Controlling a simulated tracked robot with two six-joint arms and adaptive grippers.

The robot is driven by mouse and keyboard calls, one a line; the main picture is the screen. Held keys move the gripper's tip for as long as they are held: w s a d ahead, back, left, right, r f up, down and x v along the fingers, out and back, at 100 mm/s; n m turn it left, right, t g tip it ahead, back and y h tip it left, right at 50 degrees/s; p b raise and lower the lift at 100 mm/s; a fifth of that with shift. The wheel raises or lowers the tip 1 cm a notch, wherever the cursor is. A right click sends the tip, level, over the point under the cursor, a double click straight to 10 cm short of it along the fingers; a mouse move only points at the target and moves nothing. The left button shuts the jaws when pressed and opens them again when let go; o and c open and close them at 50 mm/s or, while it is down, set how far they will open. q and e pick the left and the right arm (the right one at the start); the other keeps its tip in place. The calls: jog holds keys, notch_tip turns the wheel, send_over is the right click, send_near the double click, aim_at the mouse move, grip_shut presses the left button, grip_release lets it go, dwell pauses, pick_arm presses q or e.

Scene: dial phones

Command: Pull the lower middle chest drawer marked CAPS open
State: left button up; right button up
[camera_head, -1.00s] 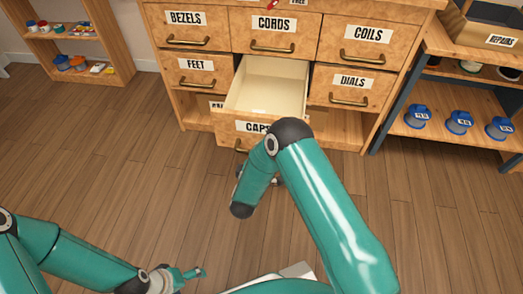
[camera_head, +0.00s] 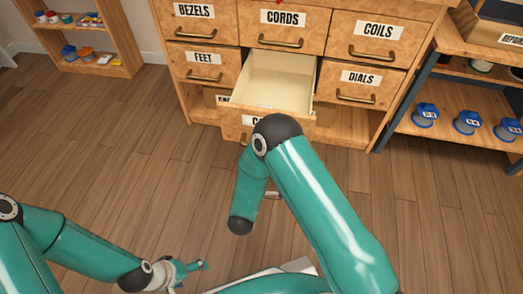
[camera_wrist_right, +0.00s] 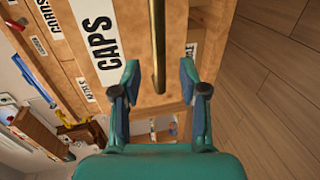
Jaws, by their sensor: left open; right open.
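The lower middle drawer (camera_head: 266,108) of the wooden chest stands pulled out, with an empty cream inside. Its CAPS label (camera_wrist_right: 97,40) reads clearly in the right wrist view, and my right arm covers most of it in the head view. The drawer's brass handle (camera_wrist_right: 158,45) runs between the tips of my right gripper (camera_wrist_right: 158,82). That gripper is open, and I cannot tell whether a finger touches the handle. In the head view my right arm hides most of this gripper. My left gripper (camera_head: 198,266) is open and empty, low in front, away from the chest.
Closed drawers marked CORDS (camera_head: 283,28), FEET (camera_head: 205,66) and DIALS (camera_head: 357,87) surround the open one. A shelf with blue containers (camera_head: 467,123) stands at the right, and a small shelf (camera_head: 108,70) at the back left. The wooden floor before the chest is clear.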

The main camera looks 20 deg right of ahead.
jog(key=v, duration=0.5)
jog(key=shift+s+a, duration=0.1)
jog(key=shift+s, duration=0.05)
